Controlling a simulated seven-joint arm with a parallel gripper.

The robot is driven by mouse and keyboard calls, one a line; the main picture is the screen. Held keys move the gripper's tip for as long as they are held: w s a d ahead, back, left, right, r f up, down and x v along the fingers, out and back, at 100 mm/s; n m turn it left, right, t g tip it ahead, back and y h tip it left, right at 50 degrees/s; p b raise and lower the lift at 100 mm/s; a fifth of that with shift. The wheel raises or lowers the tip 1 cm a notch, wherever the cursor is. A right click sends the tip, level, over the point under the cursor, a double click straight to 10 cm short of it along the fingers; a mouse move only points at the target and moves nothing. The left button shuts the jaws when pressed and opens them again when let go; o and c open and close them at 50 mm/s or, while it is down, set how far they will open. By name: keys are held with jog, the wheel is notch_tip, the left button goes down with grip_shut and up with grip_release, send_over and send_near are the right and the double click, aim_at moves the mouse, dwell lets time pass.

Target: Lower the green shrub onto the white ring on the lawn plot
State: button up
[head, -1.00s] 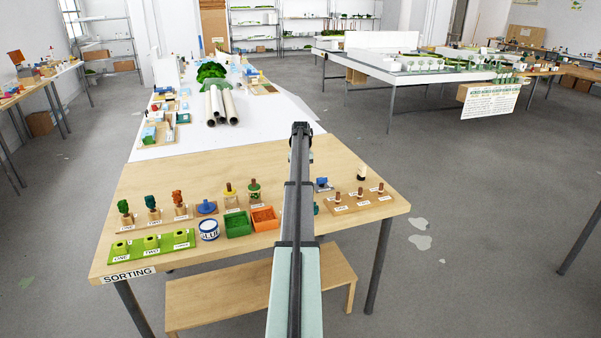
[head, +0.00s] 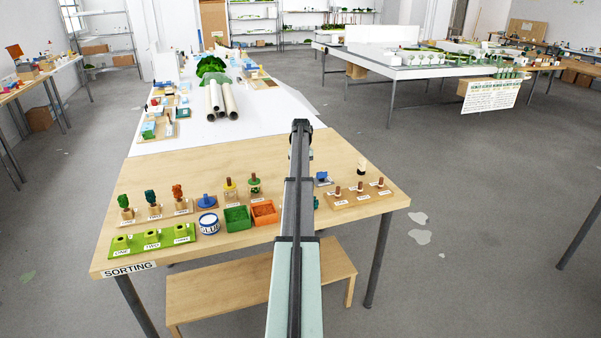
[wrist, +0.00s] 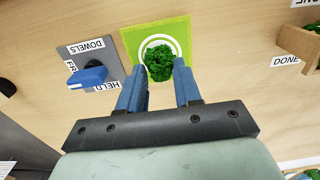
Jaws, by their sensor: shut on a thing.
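The green shrub (wrist: 160,63) shows in the wrist view between the two blue fingers of my gripper (wrist: 161,72), which is shut on it. Below and around it in the picture lies the bright green lawn plot (wrist: 131,39) with the white ring (wrist: 160,38). The shrub covers part of the ring. The gap between the shrub's underside and the plot is hidden, so I cannot tell whether it touches. In the head view my arm hides the gripper, shrub and plot.
Left of the plot is a grey board (wrist: 108,55) with a blue piece (wrist: 88,77) and labels. A wooden box (wrist: 300,45) stands at right by a DONE label (wrist: 286,61). In the head view, orange (head: 264,212) and green (head: 237,218) bins stand left of my arm.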

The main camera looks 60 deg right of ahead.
jog(key=o, duration=0.9)
jog(key=shift+r, duration=3.55)
